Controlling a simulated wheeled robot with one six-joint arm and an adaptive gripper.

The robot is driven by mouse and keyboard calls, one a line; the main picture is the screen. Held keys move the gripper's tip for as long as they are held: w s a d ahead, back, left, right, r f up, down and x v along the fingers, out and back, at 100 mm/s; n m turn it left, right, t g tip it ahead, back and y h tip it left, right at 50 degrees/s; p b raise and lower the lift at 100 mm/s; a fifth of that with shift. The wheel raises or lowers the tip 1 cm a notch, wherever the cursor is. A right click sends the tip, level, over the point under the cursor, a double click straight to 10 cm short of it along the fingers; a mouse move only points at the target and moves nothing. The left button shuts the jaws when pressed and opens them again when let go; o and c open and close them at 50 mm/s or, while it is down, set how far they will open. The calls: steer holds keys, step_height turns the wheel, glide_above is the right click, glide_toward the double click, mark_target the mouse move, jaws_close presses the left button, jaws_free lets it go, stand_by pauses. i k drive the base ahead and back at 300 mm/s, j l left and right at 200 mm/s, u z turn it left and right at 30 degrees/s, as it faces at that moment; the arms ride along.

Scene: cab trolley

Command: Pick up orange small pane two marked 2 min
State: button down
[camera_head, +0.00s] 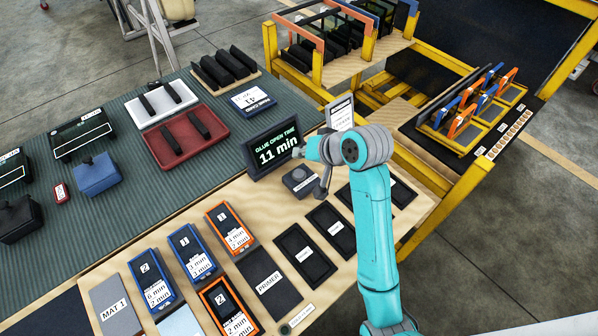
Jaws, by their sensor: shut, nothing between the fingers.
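The orange-edged small pane marked 2 and 2 min (231,309) lies at the front of the wooden table, partly cut off by the bottom edge of the view. A second orange-edged piece marked 1 (229,228) lies behind it. Two blue-edged pieces, marked 1 (193,253) and 2 (154,284), lie to the left. My gripper (321,196) is shut and empty, beside a small dark box (300,181) with a round top. It is well behind and to the right of the orange pane marked 2. My arm partly hides the table's right side.
A black PRIMER mat (268,283) and dark trays (304,256) lie right of the panes. A grey MAT 1 (114,306) lies left. The glue timer screen (273,149) stands behind. Yellow-framed racks with panes (475,105) stand at the right.

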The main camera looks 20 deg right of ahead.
mark_target(232, 319)
steer(key=k, duration=1)
